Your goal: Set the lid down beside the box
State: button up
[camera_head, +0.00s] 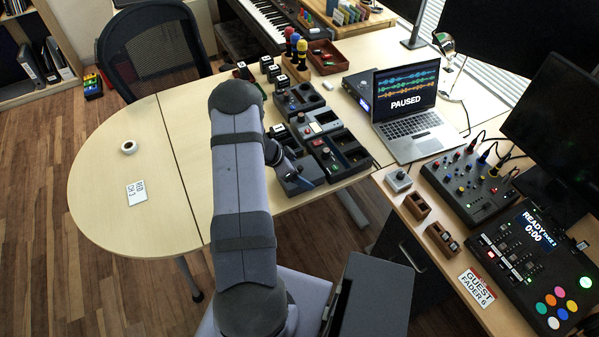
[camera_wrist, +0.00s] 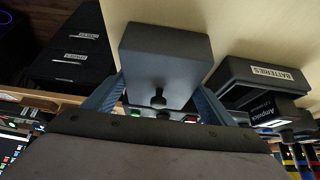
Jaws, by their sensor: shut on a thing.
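My gripper (camera_wrist: 160,92) has its blue fingers on either side of the dark grey lid (camera_wrist: 165,55), which shows a small dark knob. It is shut on the lid, and the lid hides much of what lies behind it. In the head view my gripper (camera_head: 305,172) is at the near end of a cluster of dark open boxes (camera_head: 345,153) on the table, partly hidden by my arm. I cannot tell which of them is the lid's box. A dark box labelled BATTERIES (camera_wrist: 268,72) shows right of the lid in the wrist view.
The pale table (camera_head: 100,190) has wide free room left of my arm, with a tape roll (camera_head: 129,147) and a white card (camera_head: 137,192) there. A laptop (camera_head: 405,100) stands right of the boxes. Colored microphones (camera_head: 301,48) stand behind them.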

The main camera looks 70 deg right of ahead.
jog(key=shift+f, duration=0.2)
jog(key=o, duration=1.1)
jog(key=shift+r, duration=0.1)
jog(key=shift+r, duration=0.15)
jog(key=v, duration=1.2)
jog(key=shift+b, duration=0.35)
